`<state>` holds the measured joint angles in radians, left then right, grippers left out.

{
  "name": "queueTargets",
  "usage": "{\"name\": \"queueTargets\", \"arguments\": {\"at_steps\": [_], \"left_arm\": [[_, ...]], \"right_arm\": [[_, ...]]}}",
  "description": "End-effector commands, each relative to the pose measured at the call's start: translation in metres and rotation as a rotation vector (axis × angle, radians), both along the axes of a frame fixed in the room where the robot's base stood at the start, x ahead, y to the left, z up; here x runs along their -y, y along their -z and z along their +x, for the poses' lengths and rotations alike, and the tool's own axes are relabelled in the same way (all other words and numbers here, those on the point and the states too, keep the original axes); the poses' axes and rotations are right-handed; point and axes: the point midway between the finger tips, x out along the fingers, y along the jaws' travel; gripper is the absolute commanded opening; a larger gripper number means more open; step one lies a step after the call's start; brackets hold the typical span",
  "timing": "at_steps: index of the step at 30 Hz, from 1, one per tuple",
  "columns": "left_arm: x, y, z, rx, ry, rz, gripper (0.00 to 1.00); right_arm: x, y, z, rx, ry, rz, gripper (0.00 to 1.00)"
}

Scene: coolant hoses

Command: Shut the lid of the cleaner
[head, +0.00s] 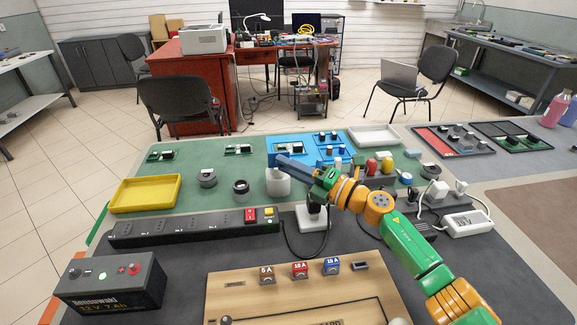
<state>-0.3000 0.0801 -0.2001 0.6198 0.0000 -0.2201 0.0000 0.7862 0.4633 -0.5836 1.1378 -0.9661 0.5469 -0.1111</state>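My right arm comes in from the lower right, and its gripper (280,161) points left over the green mat. Its blue-grey fingers show as one narrow bar, so I cannot tell whether they are apart. The fingertips are above or just behind a white round container (278,185), which they partly overlap in the picture. I cannot tell if they touch it. No part is clearly labelled as the cleaner. A small dark jar with a pale top (240,189) and a grey round piece (207,179) stand to the left. My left gripper is out of view.
A yellow tray (146,194), a black power strip (190,229) and a battery (112,284) lie on the left. A blue mat (312,141) with small parts lies behind the gripper. A wooden board (245,293) is in front. Chargers (467,223) stand at right.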

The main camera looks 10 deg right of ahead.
Motion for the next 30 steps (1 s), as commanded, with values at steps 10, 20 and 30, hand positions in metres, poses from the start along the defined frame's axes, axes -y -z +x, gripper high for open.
{"name": "queueTargets", "arguments": {"at_steps": [10, 20, 30], "left_arm": [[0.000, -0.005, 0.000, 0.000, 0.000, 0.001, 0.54], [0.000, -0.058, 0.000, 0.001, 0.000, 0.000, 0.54], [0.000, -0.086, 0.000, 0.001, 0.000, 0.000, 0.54]], "right_arm": [[0.000, -0.003, 0.000, -0.010, 0.000, 0.000, 0.00], [0.000, -0.018, 0.007, -0.176, 0.002, -0.001, 0.00], [0.001, -0.019, 0.020, -0.422, 0.003, -0.001, 0.00]]}}
